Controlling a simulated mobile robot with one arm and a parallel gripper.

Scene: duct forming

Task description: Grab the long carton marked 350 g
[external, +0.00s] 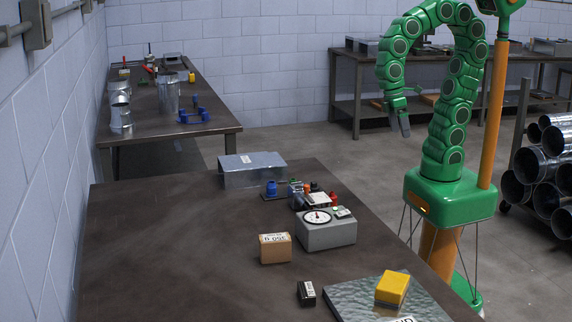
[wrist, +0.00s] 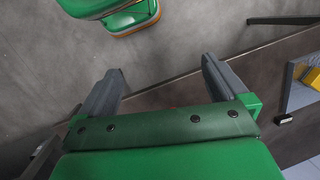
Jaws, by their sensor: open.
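A brown carton (external: 276,250) stands on the dark near table (external: 165,230) in the external view. A white label on its top edge appears to read 350 g, upside down. The carton is not visible in the wrist view. My gripper (external: 402,124) hangs beyond the table's right edge, above the floor, well apart from the carton. In the wrist view my gripper (wrist: 163,70) has its two grey fingers spread wide with nothing between them.
A grey dial scale (external: 328,234) stands behind and right of the carton. A small black box (external: 306,293) and a yellow block (external: 392,288) on a metal sheet (external: 355,300) lie in front. A metal box (external: 252,170) stands at the back. The table's left side is clear.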

